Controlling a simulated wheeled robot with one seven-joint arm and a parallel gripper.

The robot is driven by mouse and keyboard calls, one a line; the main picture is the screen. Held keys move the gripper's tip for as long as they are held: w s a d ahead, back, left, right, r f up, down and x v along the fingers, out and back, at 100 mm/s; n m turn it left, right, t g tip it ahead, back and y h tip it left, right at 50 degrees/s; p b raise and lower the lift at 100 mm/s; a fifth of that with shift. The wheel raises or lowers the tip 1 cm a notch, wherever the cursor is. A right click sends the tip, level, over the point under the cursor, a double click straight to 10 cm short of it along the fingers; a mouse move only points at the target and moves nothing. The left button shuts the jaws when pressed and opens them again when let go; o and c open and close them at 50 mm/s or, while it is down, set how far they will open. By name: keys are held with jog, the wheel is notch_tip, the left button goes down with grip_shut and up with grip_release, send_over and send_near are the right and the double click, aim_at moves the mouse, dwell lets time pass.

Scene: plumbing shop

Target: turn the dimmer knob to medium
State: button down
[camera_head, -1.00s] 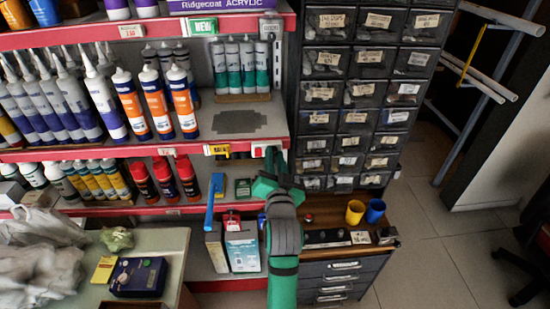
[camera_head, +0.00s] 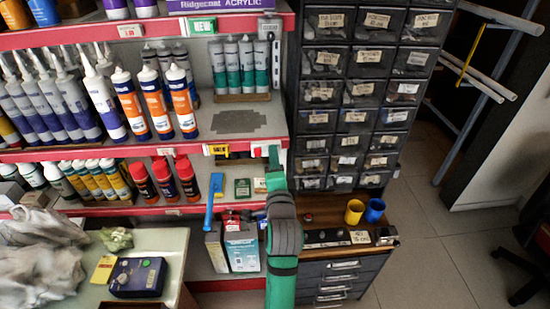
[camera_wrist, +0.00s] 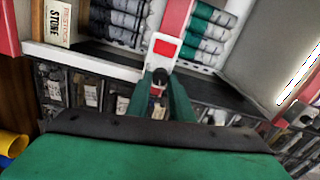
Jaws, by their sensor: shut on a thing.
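A white plate (camera_wrist: 163,50) with a red square is on the shelf edge. A small black knob (camera_wrist: 160,76) sits at its lower end. My gripper (camera_wrist: 160,88) has its two green fingers closed around the knob in the wrist view. In the head view my gripper (camera_head: 274,157) reaches up to the shelf's front edge and covers most of the plate (camera_head: 260,150). The knob is hidden there. I cannot make out any level marks or the knob's setting.
Tubes (camera_head: 160,102) stand on the red-edged shelves to the left. A drawer cabinet (camera_head: 350,95) rises close on the right. Yellow (camera_head: 354,211) and blue (camera_head: 375,210) cups stand on the wooden counter. A dark blue box (camera_head: 138,277) sits on the front-left table.

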jog(key=shift+m, duration=0.6)
jog(key=c, duration=1.9)
grip_release()
jog(key=shift+o, duration=0.2)
jog(key=shift+s, duration=0.15)
jog(key=s, duration=1)
jog(key=shift+s, duration=0.35)
jog(key=shift+f, duration=0.1)
